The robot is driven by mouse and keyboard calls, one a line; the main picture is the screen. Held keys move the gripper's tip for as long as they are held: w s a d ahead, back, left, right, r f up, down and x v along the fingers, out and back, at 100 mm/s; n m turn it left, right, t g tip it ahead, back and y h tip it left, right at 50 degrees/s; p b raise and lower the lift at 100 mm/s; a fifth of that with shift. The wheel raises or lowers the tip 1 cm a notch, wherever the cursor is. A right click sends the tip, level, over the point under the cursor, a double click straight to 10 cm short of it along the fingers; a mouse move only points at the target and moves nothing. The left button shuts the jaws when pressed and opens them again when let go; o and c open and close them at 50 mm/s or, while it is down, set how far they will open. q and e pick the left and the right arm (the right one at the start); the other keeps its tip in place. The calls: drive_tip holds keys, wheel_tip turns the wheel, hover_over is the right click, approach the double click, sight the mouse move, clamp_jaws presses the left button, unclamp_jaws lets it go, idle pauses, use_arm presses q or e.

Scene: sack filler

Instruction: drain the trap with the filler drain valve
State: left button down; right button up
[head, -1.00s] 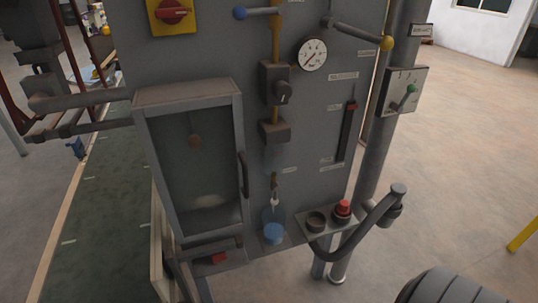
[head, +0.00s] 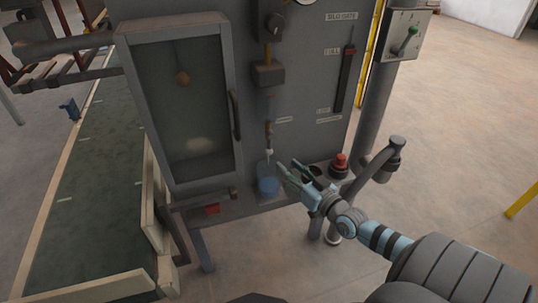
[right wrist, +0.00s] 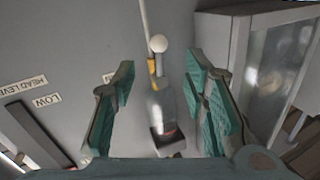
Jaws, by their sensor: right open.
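The trap is a clear bowl (head: 267,103) under a dark block on the grey filler panel, and it also shows in the right wrist view (right wrist: 161,103), upside down. At its end is the drain valve, a brass fitting with a pale white tip (head: 269,152); in the right wrist view the white knob (right wrist: 158,43) lies between my fingers. A blue cup (head: 268,187) stands below it. My right gripper (head: 289,167) is open and empty, just right of the valve and cup, with its fingers (right wrist: 161,66) on either side of the valve in the picture. Contact does not show.
A glass-fronted cabinet (head: 185,105) with a handle stands left of the trap. A red button (head: 339,165) and a curved grey pipe (head: 385,165) are at right. A lever switch (head: 405,42) sits on the post. A green conveyor belt (head: 75,220) runs at left.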

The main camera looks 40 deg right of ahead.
sight(271, 153)
drive_tip(key=w+b, duration=0.2)
drive_tip(key=w, duration=0.1)
drive_tip(key=w+b, duration=0.2)
drive_tip(key=w, duration=0.1)
drive_tip(key=w+b, duration=0.1)
drive_tip(key=w, duration=0.2)
drive_tip(key=shift+w+d+f+b, duration=0.2)
drive_tip(key=shift+w+f+b, duration=0.15)
drive_tip(key=shift+w+b, duration=0.05)
drive_tip(key=shift+w+r, duration=0.1)
drive_tip(key=shift+w, duration=0.2)
drive_tip(key=shift+r, duration=0.15)
drive_tip(key=c, duration=1)
clamp_jaws()
